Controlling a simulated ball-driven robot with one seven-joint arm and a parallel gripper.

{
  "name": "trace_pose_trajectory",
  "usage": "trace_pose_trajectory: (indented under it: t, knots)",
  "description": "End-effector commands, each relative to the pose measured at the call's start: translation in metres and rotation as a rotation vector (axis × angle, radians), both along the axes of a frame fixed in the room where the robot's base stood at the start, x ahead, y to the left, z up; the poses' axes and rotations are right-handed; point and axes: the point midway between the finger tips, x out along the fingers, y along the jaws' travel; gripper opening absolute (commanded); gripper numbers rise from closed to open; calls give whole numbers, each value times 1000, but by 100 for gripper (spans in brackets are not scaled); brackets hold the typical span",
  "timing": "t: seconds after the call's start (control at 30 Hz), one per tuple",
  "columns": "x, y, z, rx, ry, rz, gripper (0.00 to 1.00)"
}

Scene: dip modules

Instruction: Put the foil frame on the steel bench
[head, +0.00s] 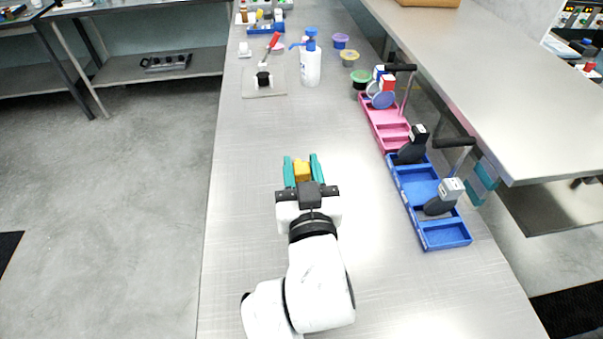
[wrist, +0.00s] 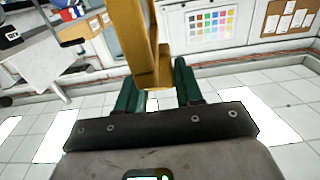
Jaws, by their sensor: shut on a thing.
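My gripper (head: 302,162) has teal fingers and is shut on a gold-yellow piece, which I take for the foil frame (head: 302,171). In the wrist view, the foil frame (wrist: 133,40) rises gold and upright between the fingers (wrist: 155,88), its top cut off by the picture edge. In the head view only a small part of it shows past the gripper. The long steel bench (head: 255,130) runs away under my arm. I cannot tell how high the frame is above it.
A blue tray (head: 447,237) and a pink tray (head: 380,119), holding handled tools, line the bench's right edge. A white pump bottle (head: 310,68), small tubs (head: 361,76) and a grey mat (head: 264,92) stand farther back. The bench is clear around my gripper and to its left.

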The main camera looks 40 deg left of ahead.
Motion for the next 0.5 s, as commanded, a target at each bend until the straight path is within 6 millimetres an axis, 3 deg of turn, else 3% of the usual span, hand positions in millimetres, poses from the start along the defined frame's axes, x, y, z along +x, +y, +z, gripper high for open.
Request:
trace_pose_trajectory:
  t: [0.3,0.33,0.5]
  knots:
    - [0,0,-2,2,-1,0,0]
    - [0,0,-1,1,-1,0,38]
    - [0,0,-1,1,-1,1,54]
